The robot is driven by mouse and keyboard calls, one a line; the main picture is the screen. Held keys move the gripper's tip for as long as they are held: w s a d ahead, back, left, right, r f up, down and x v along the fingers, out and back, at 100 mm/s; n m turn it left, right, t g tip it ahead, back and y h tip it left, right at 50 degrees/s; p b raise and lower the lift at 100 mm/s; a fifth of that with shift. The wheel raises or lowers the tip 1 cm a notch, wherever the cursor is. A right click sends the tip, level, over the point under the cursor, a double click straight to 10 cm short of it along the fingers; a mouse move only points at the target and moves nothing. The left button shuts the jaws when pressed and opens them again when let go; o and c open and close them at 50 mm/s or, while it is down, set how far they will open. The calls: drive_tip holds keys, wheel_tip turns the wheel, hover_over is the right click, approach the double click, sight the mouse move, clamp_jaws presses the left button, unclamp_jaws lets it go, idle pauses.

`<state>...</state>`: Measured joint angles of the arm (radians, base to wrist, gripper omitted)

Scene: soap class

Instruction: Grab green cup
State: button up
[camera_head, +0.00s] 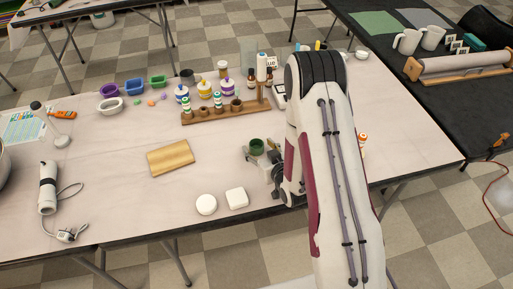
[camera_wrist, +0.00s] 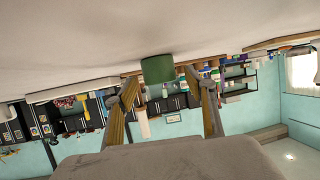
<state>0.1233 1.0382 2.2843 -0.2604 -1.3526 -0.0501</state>
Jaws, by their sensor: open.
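The green cup (camera_head: 257,146) stands on the table in the head view, right of the wooden board. My gripper (camera_head: 262,158) is low over the table right beside it, partly hidden by my arm. In the wrist view, which is upside down, the green cup (camera_wrist: 157,69) appears between the two fingertips of my open gripper (camera_wrist: 161,80). The fingers stand to either side of it with gaps. I cannot tell how far the cup reaches in between them, or whether they touch it.
A wooden board (camera_head: 171,158) lies to the left. Two white soap-like pieces, one round (camera_head: 206,204) and one square (camera_head: 237,198), lie nearer the front edge. A wooden rack (camera_head: 207,115) with bottles stands behind the cup. Bare table lies between cup and board.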

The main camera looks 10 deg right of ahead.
drive_tip(key=shift+x, duration=0.75)
drive_tip(key=c, duration=1)
